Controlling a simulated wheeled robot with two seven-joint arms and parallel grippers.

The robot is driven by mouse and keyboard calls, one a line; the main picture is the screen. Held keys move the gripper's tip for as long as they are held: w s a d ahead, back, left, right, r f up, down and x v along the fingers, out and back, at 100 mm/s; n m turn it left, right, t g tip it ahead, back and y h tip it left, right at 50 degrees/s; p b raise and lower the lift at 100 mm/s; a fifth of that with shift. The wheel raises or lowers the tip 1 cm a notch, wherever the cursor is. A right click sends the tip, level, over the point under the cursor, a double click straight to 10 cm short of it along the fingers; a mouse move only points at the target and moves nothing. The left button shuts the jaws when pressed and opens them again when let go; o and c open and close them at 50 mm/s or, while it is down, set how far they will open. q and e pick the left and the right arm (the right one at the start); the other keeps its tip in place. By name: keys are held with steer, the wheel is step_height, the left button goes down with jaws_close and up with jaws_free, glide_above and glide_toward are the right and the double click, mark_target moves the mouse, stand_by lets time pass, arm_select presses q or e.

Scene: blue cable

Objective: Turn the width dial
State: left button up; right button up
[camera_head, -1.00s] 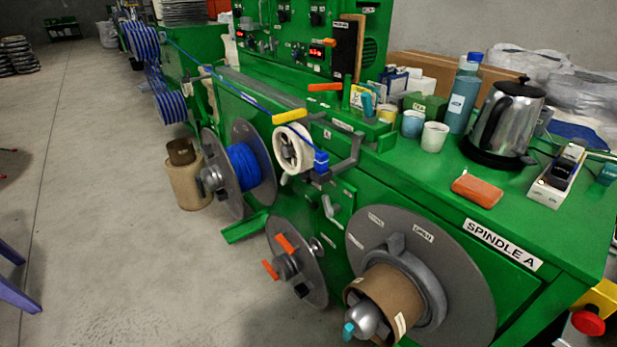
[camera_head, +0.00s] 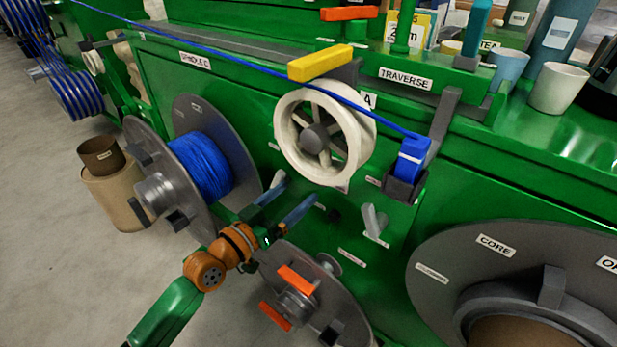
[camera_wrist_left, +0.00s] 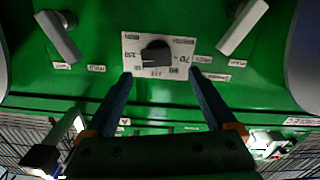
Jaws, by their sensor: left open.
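The width dial is a black knob (camera_wrist_left: 155,52) on a white plate with printed numbers (camera_wrist_left: 131,46), on the green machine front in the left wrist view. In the head view it seems to be the small dark knob (camera_head: 333,215) below the white wheel. My left gripper (camera_head: 298,188) comes in from the lower left and points at the panel. In the left wrist view its two blue fingers (camera_wrist_left: 160,75) are spread and empty, one to either side below the dial, apart from it. My right gripper is not in view.
Grey levers (camera_wrist_left: 58,36) and (camera_wrist_left: 236,27) flank the dial. Nearby are the white wheel (camera_head: 284,135), the blue cable spool (camera_head: 203,163) and a disc with orange handles (camera_head: 335,300). A blue cable (camera_head: 225,53) runs above to a blue block (camera_head: 410,160).

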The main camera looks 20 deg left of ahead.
arm_select(q)
steer(key=x, duration=0.5)
steer(key=shift+w+d+r, duration=0.1)
steer(key=shift+w+d, duration=0.2)
steer(key=shift+d, duration=0.1)
steer(key=shift+c, duration=0.9)
steer(key=c, duration=1.2)
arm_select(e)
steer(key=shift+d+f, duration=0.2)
